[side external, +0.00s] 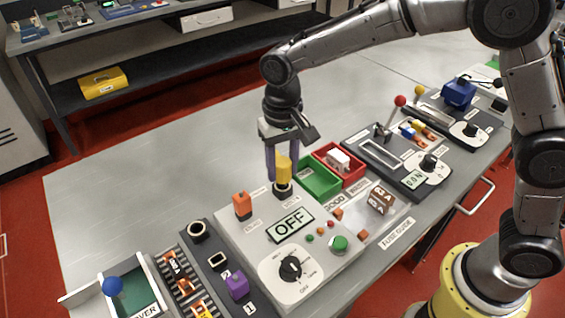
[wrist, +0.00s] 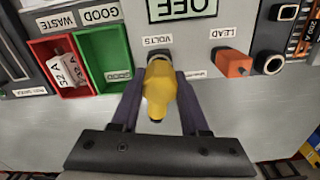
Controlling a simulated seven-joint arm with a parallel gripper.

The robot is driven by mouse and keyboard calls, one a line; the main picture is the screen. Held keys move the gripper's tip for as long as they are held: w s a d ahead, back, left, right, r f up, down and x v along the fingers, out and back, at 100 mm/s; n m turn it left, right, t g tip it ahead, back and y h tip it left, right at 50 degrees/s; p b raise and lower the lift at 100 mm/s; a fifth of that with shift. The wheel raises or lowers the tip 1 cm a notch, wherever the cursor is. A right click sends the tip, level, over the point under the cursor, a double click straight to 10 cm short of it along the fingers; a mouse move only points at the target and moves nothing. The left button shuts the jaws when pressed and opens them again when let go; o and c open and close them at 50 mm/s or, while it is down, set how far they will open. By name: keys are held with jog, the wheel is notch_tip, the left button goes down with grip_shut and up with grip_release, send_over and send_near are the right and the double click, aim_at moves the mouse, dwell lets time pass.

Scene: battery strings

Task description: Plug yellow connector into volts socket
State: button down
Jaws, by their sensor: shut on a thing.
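The yellow connector (side external: 284,168) is upright between the fingers of my gripper (side external: 277,170), which is shut on it. It stands directly over the dark ring of the volts socket (side external: 283,189) on the grey meter panel. In the wrist view the yellow connector (wrist: 160,90) lies between the two purple fingers of my gripper (wrist: 158,85), its far end at the VOLTS label (wrist: 157,40). The connector covers the socket opening there, so I cannot tell how deep it sits.
An orange plug (side external: 242,206) stands at the lead place beside it. The green bin (side external: 318,182) and red bin (side external: 340,158) are close on the right. The meter display (side external: 290,224) reads OFF, with a black dial (side external: 291,268) below. A purple plug (side external: 237,286) stands at front left.

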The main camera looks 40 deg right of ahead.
jog(key=shift+f, duration=1.05)
jog(key=shift+c, duration=1.6)
grip_release()
jog(key=shift+r, duration=0.1)
notch_tip(320, 180, up, 14)
jog(key=shift+f, duration=0.2)
